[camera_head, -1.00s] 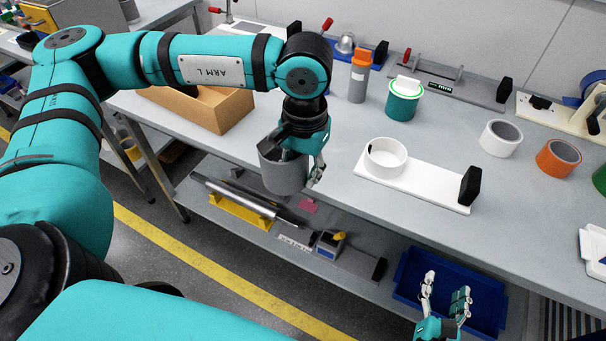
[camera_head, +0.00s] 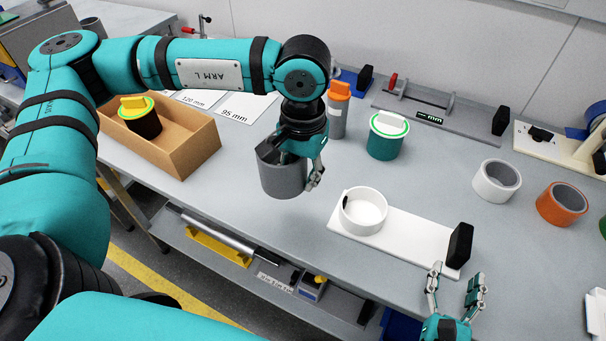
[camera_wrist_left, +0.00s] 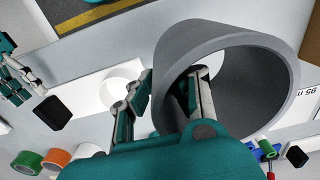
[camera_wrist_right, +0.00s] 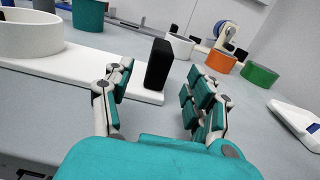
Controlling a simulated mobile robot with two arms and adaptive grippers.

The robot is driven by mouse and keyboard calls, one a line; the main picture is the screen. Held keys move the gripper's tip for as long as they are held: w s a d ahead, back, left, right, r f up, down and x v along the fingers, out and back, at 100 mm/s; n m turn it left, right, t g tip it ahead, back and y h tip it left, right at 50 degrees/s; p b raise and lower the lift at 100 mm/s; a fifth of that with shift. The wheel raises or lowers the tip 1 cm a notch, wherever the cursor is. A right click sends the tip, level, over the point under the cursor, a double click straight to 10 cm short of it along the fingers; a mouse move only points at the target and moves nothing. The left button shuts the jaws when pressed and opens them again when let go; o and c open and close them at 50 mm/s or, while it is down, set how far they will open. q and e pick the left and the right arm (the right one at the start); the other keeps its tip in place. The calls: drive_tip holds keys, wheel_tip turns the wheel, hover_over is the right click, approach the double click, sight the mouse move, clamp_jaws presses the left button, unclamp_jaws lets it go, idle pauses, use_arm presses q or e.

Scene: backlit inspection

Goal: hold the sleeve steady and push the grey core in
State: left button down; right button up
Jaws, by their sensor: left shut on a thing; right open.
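My left gripper (camera_head: 291,163) is shut on the wall of the grey core (camera_head: 283,182), a thick hollow cylinder. In the left wrist view one finger is inside the core (camera_wrist_left: 285,85) and the other is outside. The core hangs above the table near its front edge, left of the white fixture. The fixture has a flat white plate (camera_head: 405,237), an upright white ring (camera_head: 363,222) on its left end and a black block (camera_head: 458,246) at its right end. I cannot tell whether this ring is the sleeve. My right gripper (camera_head: 457,274) is open and empty by the black block.
White (camera_head: 481,183) and orange (camera_head: 549,205) rolls stand on the table (camera_head: 420,190) at right. A cardboard box (camera_head: 200,152) at left holds a yellow-topped black canister (camera_head: 141,125).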

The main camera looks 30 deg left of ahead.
sight(463, 233)
use_arm(q)
drive_tip(key=shift+s+r, duration=0.4)
drive_tip(key=shift+r, duration=0.1)
use_arm(e)
drive_tip(key=shift+w+r, duration=0.3)
drive_tip(key=shift+w, duration=0.35)
use_arm(q)
drive_tip(key=shift+r+p, duration=0.45)
drive_tip(key=shift+p, duration=0.3)
use_arm(e)
drive_tip(key=w, duration=0.8)
drive_tip(key=shift+w+a+f, duration=0.1)
drive_tip(key=shift+w, duration=0.05)
use_arm(q)
drive_tip(key=shift+w, duration=0.1)
use_arm(e)
drive_tip(key=shift+w+f, duration=0.1)
drive_tip(key=shift+w, duration=0.65)
clamp_jaws()
drive_tip(key=shift+s+f, duration=0.1)
